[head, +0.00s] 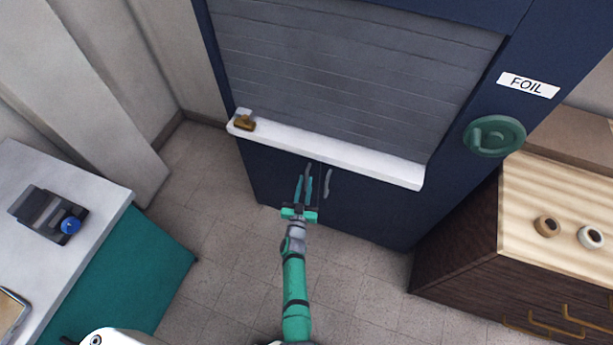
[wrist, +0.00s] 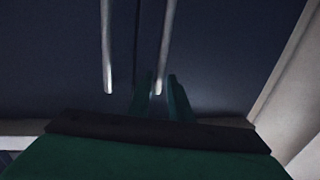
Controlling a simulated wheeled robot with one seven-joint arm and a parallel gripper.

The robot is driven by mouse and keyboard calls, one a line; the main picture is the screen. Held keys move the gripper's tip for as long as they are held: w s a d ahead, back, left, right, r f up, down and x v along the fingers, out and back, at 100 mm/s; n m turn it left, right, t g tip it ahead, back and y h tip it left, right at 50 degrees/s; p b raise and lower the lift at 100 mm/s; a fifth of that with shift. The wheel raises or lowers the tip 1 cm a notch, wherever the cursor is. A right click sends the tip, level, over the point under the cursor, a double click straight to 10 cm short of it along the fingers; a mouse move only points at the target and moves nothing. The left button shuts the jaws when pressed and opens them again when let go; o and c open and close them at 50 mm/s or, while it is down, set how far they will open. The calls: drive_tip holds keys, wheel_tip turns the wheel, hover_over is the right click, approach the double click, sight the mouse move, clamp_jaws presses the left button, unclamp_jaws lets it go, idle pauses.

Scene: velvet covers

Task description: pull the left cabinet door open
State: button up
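The dark blue left cabinet door (head: 277,177) is closed under the white ledge. Its grey vertical bar handle (head: 308,169) is partly hidden by my gripper (head: 303,182), which reaches up to it. In the wrist view, my gripper's two green fingers (wrist: 161,88) are apart, with one bar handle (wrist: 166,50) between them and a small gap showing. That view looks turned over, so this appears to be the left door's handle. The right door's handle (head: 327,183) stands close beside it, outside the fingers; it also shows in the wrist view (wrist: 107,50).
A white ledge (head: 330,152) with a small brass-coloured item (head: 244,122) juts out above the doors. A teal counter (head: 130,275) stands at left and a wooden drawer unit (head: 470,250) at right. The tiled floor (head: 220,225) before the doors is clear.

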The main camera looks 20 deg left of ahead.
sight(307, 178)
drive_tip(key=shift+w+a, duration=0.15)
drive_tip(key=shift+w, duration=0.75)
drive_tip(key=shift+w+a, duration=0.15)
drive_tip(key=shift+w, duration=0.7)
clamp_jaws()
drive_tip(key=shift+d, duration=0.15)
